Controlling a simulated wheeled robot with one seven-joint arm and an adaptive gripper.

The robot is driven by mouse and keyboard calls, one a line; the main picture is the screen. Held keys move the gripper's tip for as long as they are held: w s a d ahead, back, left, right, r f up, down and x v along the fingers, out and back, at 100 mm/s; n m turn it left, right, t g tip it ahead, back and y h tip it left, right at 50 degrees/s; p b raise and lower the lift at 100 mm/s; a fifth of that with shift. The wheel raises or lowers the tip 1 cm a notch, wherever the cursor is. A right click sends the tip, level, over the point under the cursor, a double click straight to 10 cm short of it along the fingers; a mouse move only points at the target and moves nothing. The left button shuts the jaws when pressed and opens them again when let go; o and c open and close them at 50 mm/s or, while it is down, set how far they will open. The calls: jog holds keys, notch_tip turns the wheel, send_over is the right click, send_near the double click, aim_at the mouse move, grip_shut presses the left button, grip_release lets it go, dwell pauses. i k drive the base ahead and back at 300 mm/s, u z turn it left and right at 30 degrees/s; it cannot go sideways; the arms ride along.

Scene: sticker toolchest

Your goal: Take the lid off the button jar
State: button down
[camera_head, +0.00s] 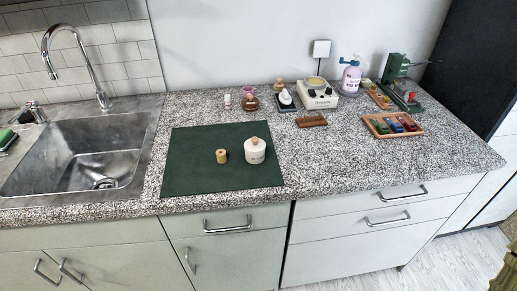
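A small white jar (255,153) stands upright on the right part of the dark green mat (200,175). It looks like the button jar, with dark lettering too small to read on its front. Its lid (255,141) sits on top and has a round tan knob. A small tan and yellowish spool-like piece (221,156) stands on the mat just left of the jar, apart from it. My gripper is not in view.
A metal sink (75,150) with a tall faucet lies left of the mat. Behind and right stand small bottles, a white device (320,95), a purple bottle (351,78), a green press (397,80), a brown block (311,121) and a wooden tray (393,133). The front counter (340,170) right of the mat is clear.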

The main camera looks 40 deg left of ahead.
aim_at(254, 145)
jog(key=z, duration=0.05)
jog(key=k, duration=0.5)
jog(key=u, duration=3.35)
jog(key=k, duration=1.25)
jog(key=z, duration=1.3)
jog(key=i, duration=0.5)
jog(key=u, duration=0.05)
